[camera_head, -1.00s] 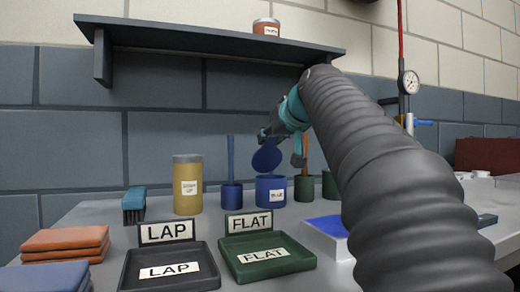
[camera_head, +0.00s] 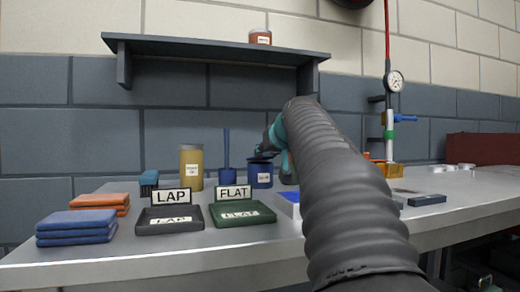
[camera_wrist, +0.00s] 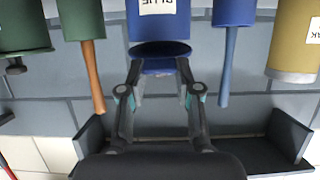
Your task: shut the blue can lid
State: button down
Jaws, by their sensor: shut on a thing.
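The blue can (camera_head: 261,175) stands upright on the bench, and it hangs upside down at the top of the wrist view (camera_wrist: 165,25). Its blue lid (camera_head: 259,158) now lies low over the can's mouth, nearly level. In the wrist view the lid (camera_wrist: 160,57) shows as a blue disc across the mouth; I cannot tell whether it is fully seated. My gripper (camera_wrist: 160,78) has its fingertips on either side of the lid's edge and is shut on it. In the head view my gripper (camera_head: 268,150) is partly hidden by my arm.
A blue-handled pot (camera_head: 227,174) and a tan canister (camera_head: 191,167) stand left of the can. The LAP tray (camera_head: 170,226) and FLAT tray (camera_head: 241,219) lie in front. A shelf (camera_head: 215,50) hangs above. Green pots (camera_wrist: 88,20) stand on the can's other side.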

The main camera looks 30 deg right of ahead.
jog(key=shift+s+f, duration=0.1)
jog(key=shift+f, duration=0.45)
jog(key=c, duration=0.8)
grip_release()
jog(key=shift+r, duration=0.1)
jog(key=v, duration=1.2)
jog(key=shift+c, duration=0.2)
